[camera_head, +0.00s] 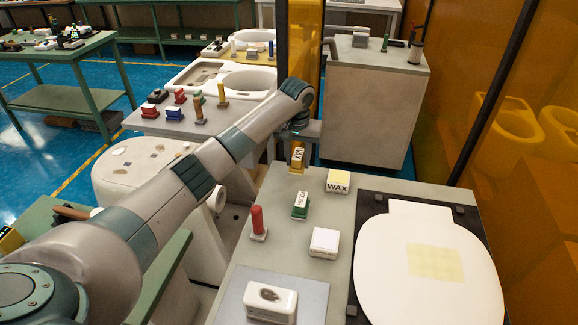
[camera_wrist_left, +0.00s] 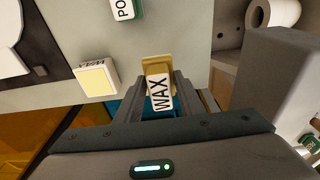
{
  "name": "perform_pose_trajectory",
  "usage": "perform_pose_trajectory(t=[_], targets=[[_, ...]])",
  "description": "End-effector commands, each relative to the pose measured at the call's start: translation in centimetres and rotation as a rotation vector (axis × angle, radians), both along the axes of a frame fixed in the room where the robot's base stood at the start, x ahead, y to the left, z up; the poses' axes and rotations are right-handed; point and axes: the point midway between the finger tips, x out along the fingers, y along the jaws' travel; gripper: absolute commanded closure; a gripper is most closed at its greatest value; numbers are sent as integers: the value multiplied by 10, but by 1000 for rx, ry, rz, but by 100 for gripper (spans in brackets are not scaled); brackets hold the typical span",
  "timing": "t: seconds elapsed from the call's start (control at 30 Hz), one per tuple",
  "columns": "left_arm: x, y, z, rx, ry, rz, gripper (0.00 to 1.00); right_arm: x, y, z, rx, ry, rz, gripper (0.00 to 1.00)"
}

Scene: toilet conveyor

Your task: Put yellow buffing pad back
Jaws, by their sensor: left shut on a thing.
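The yellow buffing pad (camera_head: 297,158) is a small block with a white label that reads WAX in the left wrist view (camera_wrist_left: 159,92). My left gripper (camera_head: 298,142) is shut on it near the far edge of the grey worktop. In the left wrist view the pad sits between the two fingers (camera_wrist_left: 160,100), label toward the camera. I cannot tell whether its underside touches the worktop. A cream-topped box marked WAX (camera_head: 338,181) stands to the right of the pad; it also shows in the left wrist view (camera_wrist_left: 96,77). My right gripper is not in view.
A green labelled pad (camera_head: 300,205), a red-handled tool (camera_head: 258,222) and a white box (camera_head: 324,242) stand on the worktop (camera_head: 290,258). A white toilet lid (camera_head: 400,290) with a pale yellow patch (camera_head: 435,262) lies at right. A white block (camera_head: 270,301) sits in front.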

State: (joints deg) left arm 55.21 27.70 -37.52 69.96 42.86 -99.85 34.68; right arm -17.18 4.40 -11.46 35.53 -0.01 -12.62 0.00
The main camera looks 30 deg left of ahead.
Motion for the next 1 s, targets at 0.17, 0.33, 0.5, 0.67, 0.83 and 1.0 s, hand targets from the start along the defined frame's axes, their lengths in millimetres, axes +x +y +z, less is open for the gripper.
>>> perform_pose_trajectory(t=[0.17, 0.33, 0.5, 0.67, 0.83, 1.0], targets=[[2, 25, -13, 1, 0, 1, 86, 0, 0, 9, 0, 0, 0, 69], [3, 32, -19, 0, -2, -1, 86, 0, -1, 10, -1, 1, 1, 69], [3, 32, -19, 0, -2, -1, 86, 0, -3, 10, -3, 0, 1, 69], [3, 32, -21, -1, -1, -1, 86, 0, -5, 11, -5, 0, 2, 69], [2, 32, -35, 1, 2, -1, 86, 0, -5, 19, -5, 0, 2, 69], [3, 32, -54, 1, 0, -1, 86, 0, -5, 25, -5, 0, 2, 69]])
